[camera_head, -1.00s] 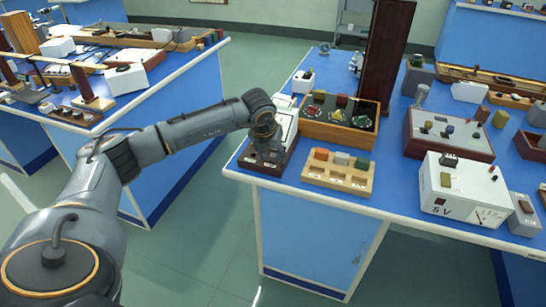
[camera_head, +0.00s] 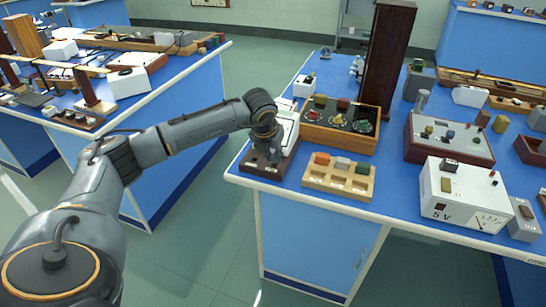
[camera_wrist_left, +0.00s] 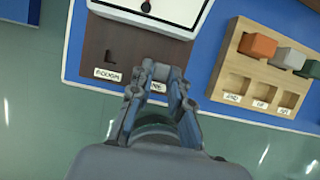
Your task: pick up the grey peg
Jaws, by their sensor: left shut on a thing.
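My left gripper (camera_head: 268,148) is over a dark brown board (camera_head: 263,167) at the bench's near left corner. In the left wrist view its fingers (camera_wrist_left: 161,74) are closed together above the same board (camera_wrist_left: 98,34), by a partly covered label ending in "NE". A small grey piece shows between the fingertips, which I take to be the grey peg; the fingers hide most of it. I cannot tell whether it is clear of the board. A dark L-shaped mark is on the board above the "ROUGH" label (camera_wrist_left: 107,75). My right gripper is not in view.
A wooden rack (camera_head: 313,180) with orange, light grey and green blocks stands just right of the gripper. A white-topped case (camera_wrist_left: 150,8) adjoins the brown board. A wooden box of knobs (camera_head: 312,132) is behind, a 5 V meter (camera_head: 462,195) to the right. Open floor lies left.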

